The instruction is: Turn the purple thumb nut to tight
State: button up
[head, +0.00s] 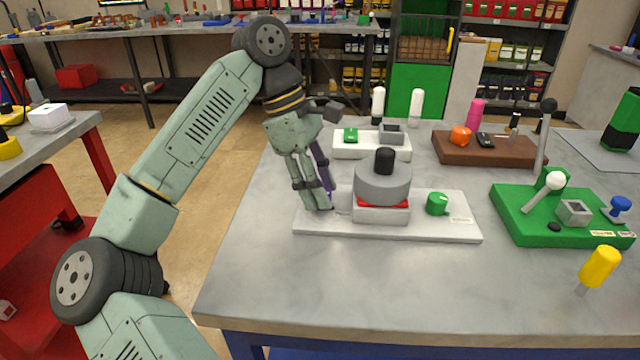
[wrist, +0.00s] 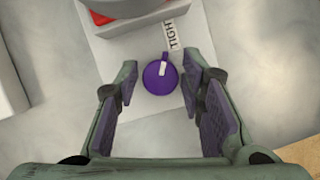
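The purple thumb nut (wrist: 160,77) shows in the wrist view as a round knob with a white mark pointing up. The printed label "TIGHT" (wrist: 175,35) lies just above and right of it. My gripper (wrist: 160,82) is open, with one finger on each side of the nut and a gap to both. In the head view my gripper (head: 318,207) points down at the left end of the white pump base (head: 440,229), and the nut is hidden behind the fingers there. I cannot tell the exact height of the fingertips.
The grey pump body (head: 383,184) with a black top and red ring stands right of my gripper. A green knob (head: 437,203) is on the same base. Behind is a white fixture (head: 371,152); at right is a green base (head: 520,222) with levers.

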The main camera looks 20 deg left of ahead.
jog(key=v, duration=1.2)
jog(key=shift+a, duration=0.1)
dwell(0.4)
